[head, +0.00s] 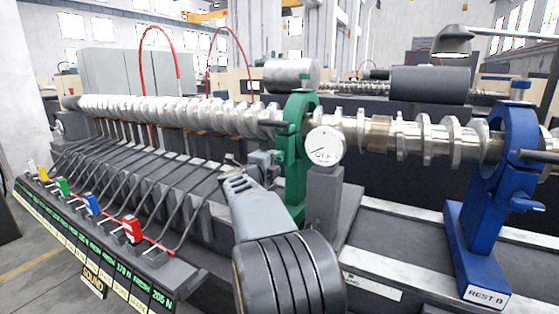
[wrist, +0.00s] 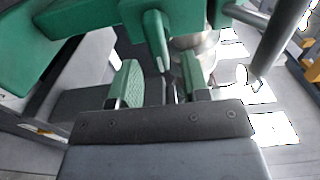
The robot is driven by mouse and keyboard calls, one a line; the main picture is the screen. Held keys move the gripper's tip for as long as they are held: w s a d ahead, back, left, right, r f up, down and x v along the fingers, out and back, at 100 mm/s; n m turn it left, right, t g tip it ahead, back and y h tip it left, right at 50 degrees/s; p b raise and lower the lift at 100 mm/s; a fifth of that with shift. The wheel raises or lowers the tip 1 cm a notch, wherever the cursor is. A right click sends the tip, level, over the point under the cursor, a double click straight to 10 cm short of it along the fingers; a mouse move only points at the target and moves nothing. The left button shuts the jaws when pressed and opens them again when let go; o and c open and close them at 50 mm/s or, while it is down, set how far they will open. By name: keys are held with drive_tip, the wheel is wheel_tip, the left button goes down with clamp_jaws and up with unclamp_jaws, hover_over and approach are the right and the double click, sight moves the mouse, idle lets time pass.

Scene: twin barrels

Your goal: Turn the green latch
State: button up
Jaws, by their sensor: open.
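The green rest (head: 296,185) is a tall green stand around the shaft, right of the middle in the head view. In the wrist view its green body (wrist: 80,35) fills the upper left. A rounded green lever (wrist: 155,35), which looks like the latch, hangs down from the top between my fingers. My gripper (wrist: 160,62) is open, with one green-padded finger on each side of the lever's lower end. I cannot tell whether either finger touches it. In the head view my gripper (head: 268,160) is beside the green rest, its fingers partly hidden.
A round OFF dial (head: 325,147) on a grey post stands just right of the green rest. The blue rest (head: 480,225) is at the right. The long crankshaft (head: 180,114) runs across. A panel with coloured levers (head: 130,229) lies at lower left.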

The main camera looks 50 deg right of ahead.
drive_tip(key=v, duration=0.8)
drive_tip(key=shift+a, duration=0.35)
